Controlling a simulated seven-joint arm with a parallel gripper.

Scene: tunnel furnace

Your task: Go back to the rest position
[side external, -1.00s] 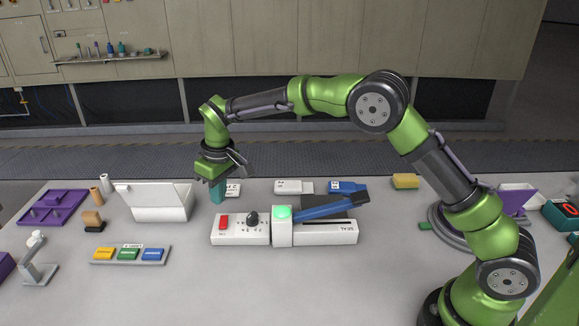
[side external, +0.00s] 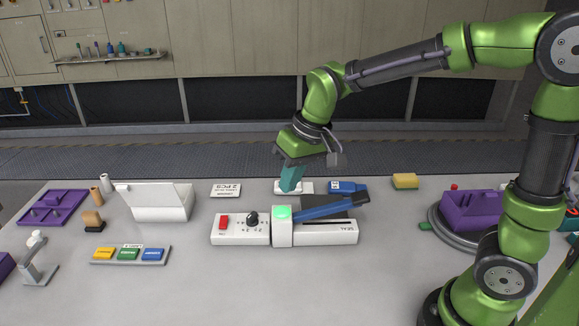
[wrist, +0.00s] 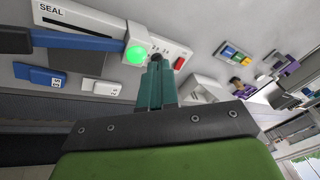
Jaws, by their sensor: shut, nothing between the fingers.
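My gripper (side external: 291,179) has teal fingers, pressed together and empty. In the side view it hangs tilted above the back of the table, behind the white sealing machine (side external: 240,237) and in front of a small white block (side external: 307,187). In the wrist view the shut fingers (wrist: 157,75) point toward the machine, whose green button (wrist: 136,55) is lit. The machine also has a red switch (side external: 223,222), a black knob (side external: 252,219) and a blue lever arm (side external: 325,207) slanting up to the right.
A white open-lidded box (side external: 160,203), a white label card (side external: 226,190) and a blue block (side external: 346,187) stand nearby. A purple container (side external: 470,212) and yellow sponge (side external: 405,181) are at right. The front middle table is clear.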

